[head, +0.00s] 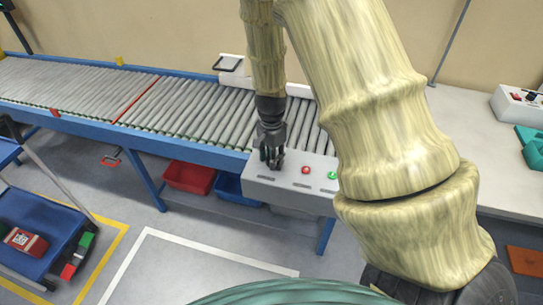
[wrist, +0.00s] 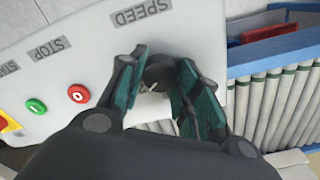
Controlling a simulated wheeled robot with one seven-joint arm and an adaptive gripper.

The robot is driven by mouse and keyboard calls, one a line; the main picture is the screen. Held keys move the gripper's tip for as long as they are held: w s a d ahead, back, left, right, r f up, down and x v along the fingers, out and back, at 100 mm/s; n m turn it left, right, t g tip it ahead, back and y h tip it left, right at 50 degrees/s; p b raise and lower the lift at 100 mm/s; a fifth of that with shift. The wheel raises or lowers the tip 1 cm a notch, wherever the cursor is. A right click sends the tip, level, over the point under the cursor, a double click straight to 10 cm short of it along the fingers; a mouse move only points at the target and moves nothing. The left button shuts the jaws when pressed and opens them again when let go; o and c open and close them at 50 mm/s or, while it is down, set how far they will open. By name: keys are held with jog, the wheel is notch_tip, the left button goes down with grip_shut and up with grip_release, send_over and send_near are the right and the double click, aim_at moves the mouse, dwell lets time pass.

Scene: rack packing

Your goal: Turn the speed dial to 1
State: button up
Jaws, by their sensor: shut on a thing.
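The speed dial (wrist: 158,72) is a dark round knob with a pale pointer line, on the light grey control panel (wrist: 100,30) below the printed word SPEED. My gripper (wrist: 160,88) is shut on the dial, with one teal-padded finger on each side of it. In the head view my gripper (head: 271,158) reaches down onto the left end of the panel (head: 290,190), and its fingers hide the dial there. I see no scale numbers around the dial, so its setting cannot be read.
A red button (wrist: 78,93) and a green button (wrist: 36,106) sit beside the dial, with a yellow part (wrist: 8,124) at the edge. The roller conveyor (head: 200,105) runs behind the panel. Red (head: 188,178) and blue (head: 238,188) bins stand below.

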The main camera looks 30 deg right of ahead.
jog(key=n+p, duration=0.1)
jog(key=n, duration=0.4)
jog(key=shift+n, duration=0.3)
jog(key=n+p, duration=0.1)
jog(key=n, duration=0.4)
jog(key=shift+n, duration=0.4)
jog(key=o, duration=1.1)
jog(key=shift+r, duration=0.1)
notch_tip(320, 180, up, 12)
jog(key=shift+f, duration=0.1)
dwell(0.6)
